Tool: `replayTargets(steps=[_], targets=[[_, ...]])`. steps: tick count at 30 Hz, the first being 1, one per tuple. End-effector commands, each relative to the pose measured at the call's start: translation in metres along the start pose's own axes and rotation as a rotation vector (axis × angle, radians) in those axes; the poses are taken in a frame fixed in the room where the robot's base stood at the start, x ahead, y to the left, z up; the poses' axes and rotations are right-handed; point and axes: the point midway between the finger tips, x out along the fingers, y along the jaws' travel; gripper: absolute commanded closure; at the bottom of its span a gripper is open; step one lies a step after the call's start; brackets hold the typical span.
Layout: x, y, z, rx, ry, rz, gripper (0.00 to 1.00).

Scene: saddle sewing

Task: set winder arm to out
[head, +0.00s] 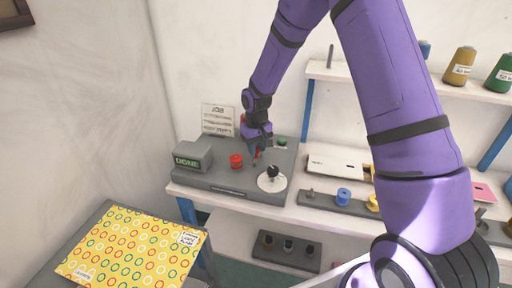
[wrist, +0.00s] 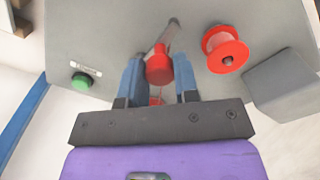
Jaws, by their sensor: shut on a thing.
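The winder arm is a thin grey lever with a red knob (wrist: 159,66), on top of the grey winder machine (head: 225,183). In the wrist view my gripper (wrist: 160,75) has its two blue-grey fingers on either side of the red knob, shut on it. In the head view my gripper (head: 256,142) reaches down over the back of the machine and hides most of the lever. A red spool (head: 236,160) stands on the machine to the left of my gripper; it also shows in the wrist view (wrist: 226,50). A small display (head: 190,160) reads "DONE".
A black ball-topped lever on a white round dial (head: 271,180) stands at the machine's front right. A green button (wrist: 81,82) is on the machine. A blue spool (head: 344,196) stands on a grey rack to the right.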

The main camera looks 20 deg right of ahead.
Motion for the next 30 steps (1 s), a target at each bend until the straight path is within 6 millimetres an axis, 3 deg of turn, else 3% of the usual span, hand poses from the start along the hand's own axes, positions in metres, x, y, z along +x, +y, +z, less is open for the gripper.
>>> replayTargets(steps=[5,6,9,20,30], targets=[[-0.001,0.000,0.000,0.000,0.001,0.001,1.00],[-0.001,0.000,0.000,0.000,0.001,0.001,0.67],[0.000,0.000,0.000,0.000,0.000,0.001,0.45],[-0.004,0.000,0.000,0.002,0.000,0.001,0.45],[-0.060,0.001,0.000,0.002,0.004,0.001,0.45]])
